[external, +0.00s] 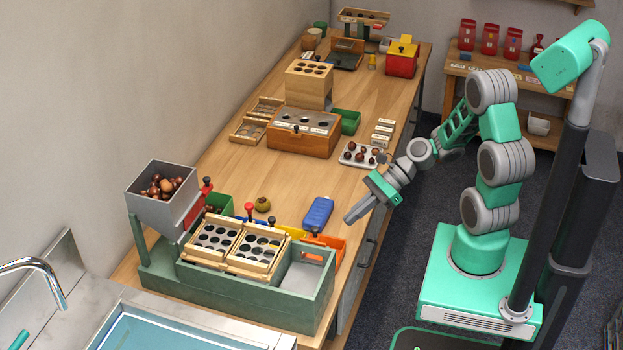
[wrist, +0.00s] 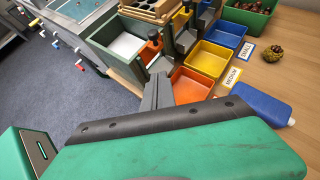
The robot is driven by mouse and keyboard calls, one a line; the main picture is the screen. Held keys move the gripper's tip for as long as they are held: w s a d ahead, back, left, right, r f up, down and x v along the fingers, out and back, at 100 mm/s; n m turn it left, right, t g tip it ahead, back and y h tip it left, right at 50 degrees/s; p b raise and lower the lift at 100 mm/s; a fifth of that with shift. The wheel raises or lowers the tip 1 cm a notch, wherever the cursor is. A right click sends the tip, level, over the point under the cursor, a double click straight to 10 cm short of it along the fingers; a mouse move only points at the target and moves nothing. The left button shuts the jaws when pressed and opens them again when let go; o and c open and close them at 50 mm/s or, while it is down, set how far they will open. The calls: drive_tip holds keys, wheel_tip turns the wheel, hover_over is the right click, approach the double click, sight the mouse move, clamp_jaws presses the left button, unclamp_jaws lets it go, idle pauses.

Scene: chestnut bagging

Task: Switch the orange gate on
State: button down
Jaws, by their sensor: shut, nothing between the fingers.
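The orange gate (wrist: 150,52) shows in the wrist view as an orange piece with a dark knob on top, at the end of the green sorter beside the white chute. The orange tray (wrist: 197,84) lies just below and to the right of it; the tray also shows in the external view (external: 333,246). My gripper (wrist: 160,80) is shut and empty, apart from the gate and on the near side of it. In the external view my gripper (external: 350,217) hangs near the table's front edge, right of the blue bottle (external: 318,212). I cannot tell the gate's setting.
Yellow (wrist: 205,62) and blue (wrist: 232,38) trays stand beyond the orange one. The blue bottle lies close to my gripper's right in the wrist view. The green sorter (external: 240,300) holds a hopper (external: 160,205) of chestnuts. A spiky burr (external: 263,204) lies behind the trays.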

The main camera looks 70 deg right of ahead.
drive_tip(key=v, duration=0.5)
